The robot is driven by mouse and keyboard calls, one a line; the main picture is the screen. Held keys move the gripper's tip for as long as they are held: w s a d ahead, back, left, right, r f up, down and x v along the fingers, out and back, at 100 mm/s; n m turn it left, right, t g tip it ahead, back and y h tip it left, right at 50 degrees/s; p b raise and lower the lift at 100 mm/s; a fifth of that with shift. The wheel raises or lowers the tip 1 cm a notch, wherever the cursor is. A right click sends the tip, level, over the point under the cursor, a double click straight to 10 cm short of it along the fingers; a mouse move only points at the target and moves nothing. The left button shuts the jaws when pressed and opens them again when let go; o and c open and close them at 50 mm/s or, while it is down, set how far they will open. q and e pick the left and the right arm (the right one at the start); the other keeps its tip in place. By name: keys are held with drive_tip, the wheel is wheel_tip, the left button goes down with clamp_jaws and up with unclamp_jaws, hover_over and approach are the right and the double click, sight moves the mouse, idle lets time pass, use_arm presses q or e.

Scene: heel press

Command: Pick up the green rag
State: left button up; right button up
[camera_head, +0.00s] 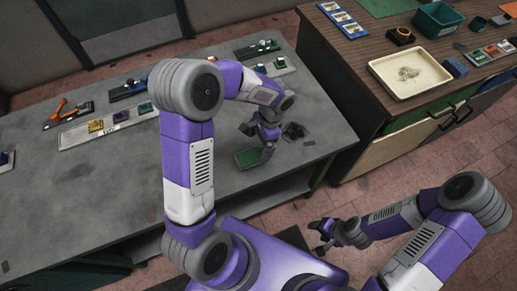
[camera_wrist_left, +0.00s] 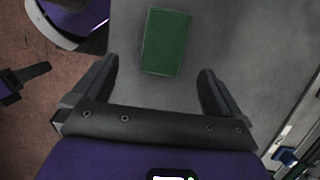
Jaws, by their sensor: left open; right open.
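The green rag (camera_head: 248,158) lies flat on the grey table near its front edge, a small rectangle. It also shows in the left wrist view (camera_wrist_left: 166,41), just beyond my fingertips and between their lines. My left gripper (camera_head: 261,141) is open and empty, above and close beside the rag in the head view. Its two spread fingers show in the left wrist view (camera_wrist_left: 160,78). My right gripper (camera_head: 323,238) is open and empty, in front of the table over the floor.
The grey table (camera_head: 100,190) carries trays with small items at the back and left, and an orange-handled tool (camera_head: 58,107). A dark item (camera_head: 294,131) lies right of my left gripper. A wooden cabinet (camera_head: 385,50) at the right holds a cream tray (camera_head: 409,72) and a green bin (camera_head: 438,19).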

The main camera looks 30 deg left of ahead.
sight(251, 156)
use_arm(q)
drive_tip(key=shift+w+a, duration=0.2)
drive_tip(key=shift+s+a, duration=0.15)
drive_tip(key=shift+s, duration=0.1)
drive_tip(key=shift+b+x, duration=1.1)
drive_tip(key=shift+x, duration=2.35)
drive_tip(key=shift+s+a, duration=0.1)
drive_tip(key=shift+f, duration=0.25)
drive_tip(key=c, duration=1.2)
wheel_tip(251, 156, up, 11)
drive_tip(key=shift+f+p, duration=0.2)
drive_tip(key=shift+p, duration=1.05)
drive_tip(key=shift+c, duration=0.6)
